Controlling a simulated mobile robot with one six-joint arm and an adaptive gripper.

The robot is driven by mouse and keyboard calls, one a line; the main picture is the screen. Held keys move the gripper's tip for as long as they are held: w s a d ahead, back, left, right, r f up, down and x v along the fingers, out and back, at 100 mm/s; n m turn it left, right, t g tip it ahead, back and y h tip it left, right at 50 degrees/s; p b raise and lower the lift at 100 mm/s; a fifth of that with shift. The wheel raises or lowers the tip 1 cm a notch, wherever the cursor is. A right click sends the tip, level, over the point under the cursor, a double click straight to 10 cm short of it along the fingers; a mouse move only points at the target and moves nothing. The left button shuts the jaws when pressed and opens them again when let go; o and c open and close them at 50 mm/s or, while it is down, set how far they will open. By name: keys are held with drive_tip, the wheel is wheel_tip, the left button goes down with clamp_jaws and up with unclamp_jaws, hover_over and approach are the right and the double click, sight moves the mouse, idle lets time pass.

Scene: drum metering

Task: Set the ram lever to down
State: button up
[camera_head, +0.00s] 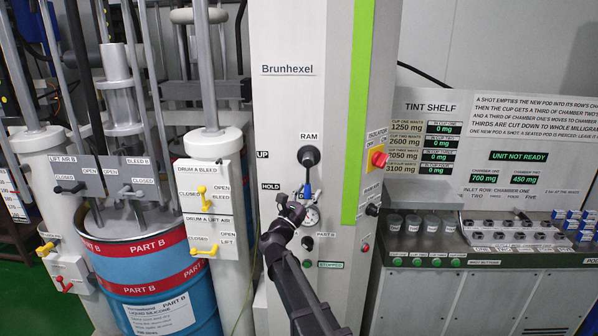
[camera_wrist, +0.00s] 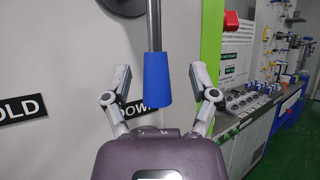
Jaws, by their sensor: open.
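The ram lever has a black round hub (camera_head: 309,156) under the RAM label, and its rod ends in a blue grip (camera_wrist: 156,80). In the head view the lever points straight down from the hub. In the wrist view the grip overlaps part of the DOWN label (camera_wrist: 138,107), and the HOLD label (camera_wrist: 20,110) is to the left. My gripper (camera_head: 298,203) is at the lower end of the lever. Its fingers are open, one on each side of the blue grip, with visible gaps. The head view shows the UP label (camera_head: 262,154) left of the hub.
A round gauge (camera_head: 311,217) sits close behind my gripper on the white column. A red knob on a yellow plate (camera_head: 378,158) is to the right. The tint shelf counter (camera_head: 470,250) is at right, the blue drum (camera_head: 150,265) at left.

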drive_tip(key=shift+f, duration=0.45)
drive_tip(key=s+d+f+m+g+y, duration=0.2)
drive_tip(key=s+d+f+m+g, duration=0.35)
drive_tip(key=d+f+m, duration=0.25)
drive_tip(key=s+d+f+m+g+y, duration=0.1)
drive_tip(key=s+d+f+m+g, duration=0.4)
drive_tip(key=d+f+m+g, duration=0.25)
drive_tip(key=s+a+f+m+g+y, duration=0.2)
drive_tip(key=s+f+m+y, duration=0.3)
drive_tip(key=s, duration=0.3)
drive_tip(key=s+a+f+m+g+y, duration=0.3)
drive_tip(key=s+f+m+y, duration=0.3)
drive_tip(key=s+m+y, duration=0.1)
drive_tip(key=shift+s+a+m, duration=0.15)
drive_tip(key=shift+s+m, duration=0.2)
drive_tip(key=shift+s, duration=0.25)
